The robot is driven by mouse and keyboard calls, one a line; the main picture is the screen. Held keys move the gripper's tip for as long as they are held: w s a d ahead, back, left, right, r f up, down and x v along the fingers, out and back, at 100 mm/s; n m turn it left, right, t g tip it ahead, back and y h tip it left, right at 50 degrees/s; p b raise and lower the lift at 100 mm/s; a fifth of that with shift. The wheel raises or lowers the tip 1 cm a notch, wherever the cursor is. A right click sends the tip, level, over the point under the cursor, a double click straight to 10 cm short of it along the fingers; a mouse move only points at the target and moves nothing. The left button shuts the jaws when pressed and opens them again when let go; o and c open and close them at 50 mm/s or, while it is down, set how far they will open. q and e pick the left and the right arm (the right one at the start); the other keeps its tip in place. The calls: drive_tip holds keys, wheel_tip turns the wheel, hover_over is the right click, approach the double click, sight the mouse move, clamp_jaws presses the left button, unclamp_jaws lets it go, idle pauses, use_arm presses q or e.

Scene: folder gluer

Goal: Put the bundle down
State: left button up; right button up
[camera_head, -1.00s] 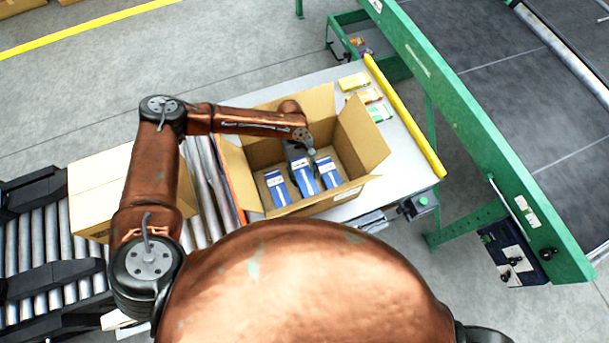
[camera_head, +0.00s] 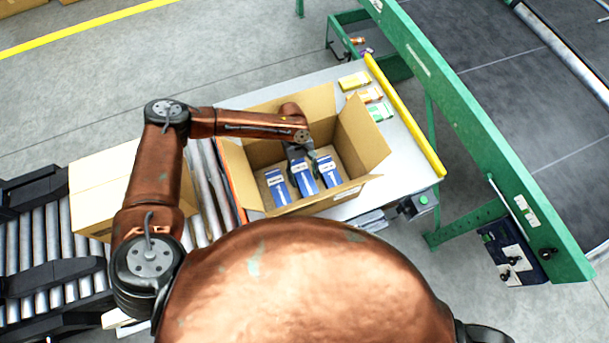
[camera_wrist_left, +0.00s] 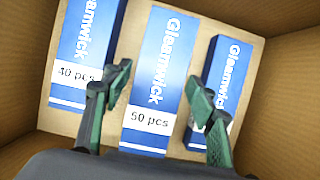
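Three blue-and-white Gleamwick bundles stand side by side in the open cardboard box (camera_head: 262,155). The middle bundle (camera_head: 306,180), marked 50 pcs, also shows in the left wrist view (camera_wrist_left: 162,75). My left gripper (camera_head: 302,152) reaches down into the box. In the left wrist view its green-padded fingers (camera_wrist_left: 158,105) are spread on either side of the middle bundle, with a gap on each side. A left bundle (camera_wrist_left: 85,50) marked 40 pcs and a right bundle (camera_wrist_left: 226,75) flank it, and the right finger partly covers the right one's label. My right gripper is not in view.
The box's flaps are folded outward. Small yellow, orange and green packs (camera_head: 372,95) lie on the table by the yellow bar (camera_head: 405,115). A closed carton (camera_head: 95,190) stands on the rollers at left. A green-framed conveyor (camera_head: 480,140) is at right.

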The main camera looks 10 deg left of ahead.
use_arm(q)
drive_tip(key=shift+o, duration=0.7)
drive_tip(key=shift+r, duration=0.15)
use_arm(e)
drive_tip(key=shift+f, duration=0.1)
use_arm(q)
drive_tip(key=shift+w+r, duration=0.1)
drive_tip(key=shift+r, duration=0.25)
drive_tip(key=p+v, duration=0.1)
drive_tip(key=v, duration=1.1)
drive_tip(key=shift+r+p, duration=0.2)
drive_tip(key=shift+p, duration=0.15)
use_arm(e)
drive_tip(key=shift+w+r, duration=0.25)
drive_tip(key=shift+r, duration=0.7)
use_arm(q)
drive_tip(key=shift+d, duration=0.1)
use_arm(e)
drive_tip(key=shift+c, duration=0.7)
